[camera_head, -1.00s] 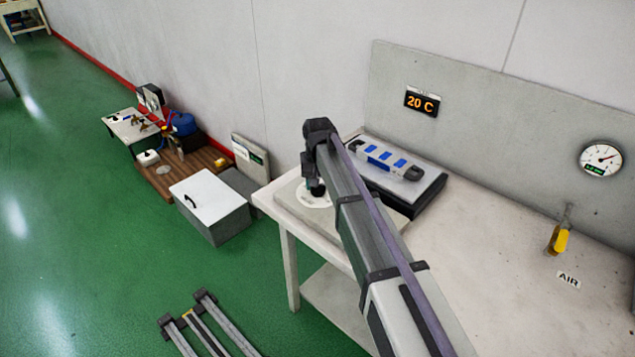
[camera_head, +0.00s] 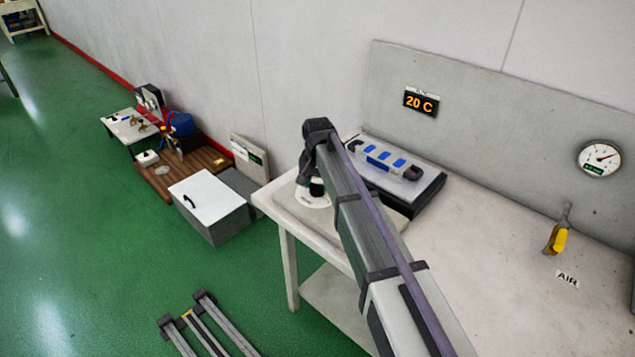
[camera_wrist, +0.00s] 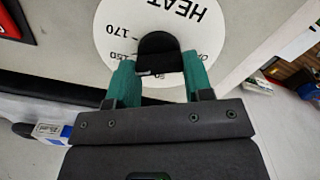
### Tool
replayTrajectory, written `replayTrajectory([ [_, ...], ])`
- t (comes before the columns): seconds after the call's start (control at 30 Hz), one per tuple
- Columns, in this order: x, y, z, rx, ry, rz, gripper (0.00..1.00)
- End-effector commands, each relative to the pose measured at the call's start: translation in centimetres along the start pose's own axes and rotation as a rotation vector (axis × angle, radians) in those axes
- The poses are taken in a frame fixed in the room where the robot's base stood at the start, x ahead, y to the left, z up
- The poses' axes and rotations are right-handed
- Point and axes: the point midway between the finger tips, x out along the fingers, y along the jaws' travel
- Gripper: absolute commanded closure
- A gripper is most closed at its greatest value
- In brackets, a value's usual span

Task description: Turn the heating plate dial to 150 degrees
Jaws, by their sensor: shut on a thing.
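The dial's black knob (camera_wrist: 160,52) stands in the middle of a round white scale (camera_wrist: 112,28) in the wrist view. The scale reads "HEAT" and "170"; smaller marks beside the knob are partly covered, and I cannot tell the exact setting. My gripper (camera_wrist: 159,72), with green fingers, is shut on the knob, one finger at each side. In the head view my gripper (camera_head: 316,188) is at the scale (camera_head: 309,200) at the table's left end, partly hidden by my arm. The orange display (camera_head: 420,102) on the back panel reads 20 C.
A yellow-handled air tool (camera_head: 558,238) and a round gauge (camera_head: 600,158) are further right. The table's (camera_head: 480,240) middle is bare.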

Motion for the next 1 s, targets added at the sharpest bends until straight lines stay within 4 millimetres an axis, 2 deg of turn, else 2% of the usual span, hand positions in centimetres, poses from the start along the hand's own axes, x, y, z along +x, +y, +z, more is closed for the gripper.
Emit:
replayTrajectory([
  [0.07, 0.0, 0.0, 0.0, 0.000, -0.001, 0.000, 0.77],
  [0.1, 0.0, 0.0, 0.0, 0.000, -0.001, 0.000, 0.49],
  [0.33, 0.0, 0.0, 0.0, -0.001, 0.000, 0.000, 0.28],
  [0.57, -0.1, 0.0, 0.0, -0.001, 0.000, 0.000, 0.28],
  [0.67, -0.9, 0.0, 0.0, -0.001, 0.000, 0.000, 0.28],
  [0.77, -2.6, 0.0, 0.0, -0.001, 0.000, 0.000, 0.28],
  [1.0, -8.6, 0.0, 0.0, -0.001, 0.000, 0.000, 0.28],
])
